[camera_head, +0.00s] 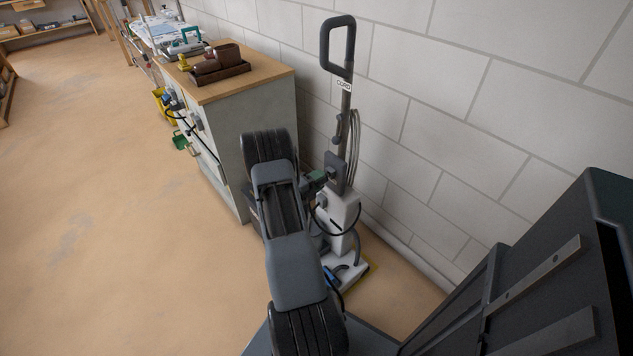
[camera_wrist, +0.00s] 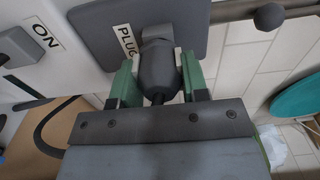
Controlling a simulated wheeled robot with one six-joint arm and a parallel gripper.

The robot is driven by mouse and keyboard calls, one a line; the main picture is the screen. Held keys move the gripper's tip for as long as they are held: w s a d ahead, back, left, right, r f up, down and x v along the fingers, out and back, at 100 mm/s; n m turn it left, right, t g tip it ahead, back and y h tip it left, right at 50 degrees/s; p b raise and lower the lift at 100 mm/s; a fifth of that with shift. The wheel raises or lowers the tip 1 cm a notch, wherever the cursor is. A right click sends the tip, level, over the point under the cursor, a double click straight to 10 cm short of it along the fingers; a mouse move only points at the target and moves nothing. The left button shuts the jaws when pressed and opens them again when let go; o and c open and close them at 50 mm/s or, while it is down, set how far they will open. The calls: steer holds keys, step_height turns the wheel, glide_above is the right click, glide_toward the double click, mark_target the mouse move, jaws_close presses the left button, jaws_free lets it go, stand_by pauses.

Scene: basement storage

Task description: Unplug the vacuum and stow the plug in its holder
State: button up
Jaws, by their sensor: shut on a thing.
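The vacuum (camera_head: 341,212) stands upright by the wall, a white body with a tall dark handle and a "CORD" label. A grey cord hangs in loops behind its pole. A grey holder plate (camera_head: 338,173) sits on the pole; in the wrist view the plate (camera_wrist: 195,28) carries a "PLUG" label. My gripper (camera_wrist: 157,78) is shut on the dark plug (camera_wrist: 157,62), one green finger on each side. The plug's far end meets a grey piece on the plate; how far it is seated is hidden. In the head view my gripper (camera_head: 315,181) is beside the plate, partly hidden by my arm.
A cabinet (camera_head: 262,112) with a wooden top stands left of the vacuum, bearing a brown tray (camera_head: 222,74) and other items. Dark cables and a green item hang on its front. The block wall (camera_head: 440,110) is close behind. Open floor (camera_head: 110,200) lies left.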

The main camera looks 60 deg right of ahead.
steer(key=shift+x, duration=0.85)
steer(key=o, duration=1.1)
steer(key=p+v, duration=0.2)
steer(key=v, duration=1.1)
steer(key=shift+w+a, duration=0.15)
steer(key=shift+a, duration=0.25)
